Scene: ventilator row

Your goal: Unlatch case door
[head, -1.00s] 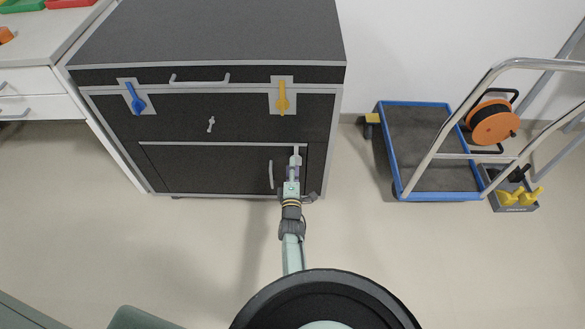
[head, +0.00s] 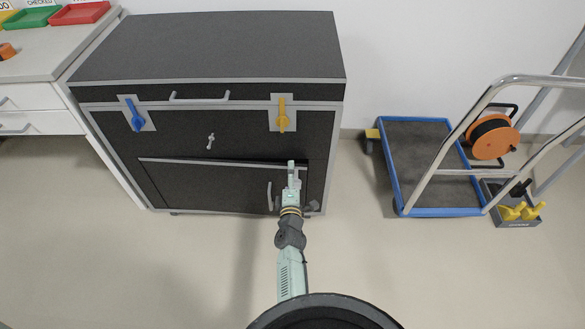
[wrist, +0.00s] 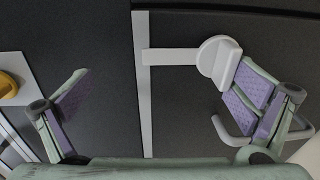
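The case door (head: 205,187) is the lower dark panel of the black case. It looks closed, with a pale strip along its top edge. A vertical grey handle (head: 269,194) is at its right side. In the wrist view the white latch (wrist: 183,57) is a flat bar with a rounded knob. The bar lies across the pale strip (wrist: 146,115). My gripper (head: 293,168) is in front of the door's upper right corner and mostly hides the latch in the head view. Its fingers are wide apart and empty, with the right finger close by the knob; contact is unclear.
The case carries a blue lever (head: 135,116), a yellow lever (head: 282,118) and a small grey catch (head: 210,140). A white bench (head: 40,70) is at left. The floor in front is open.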

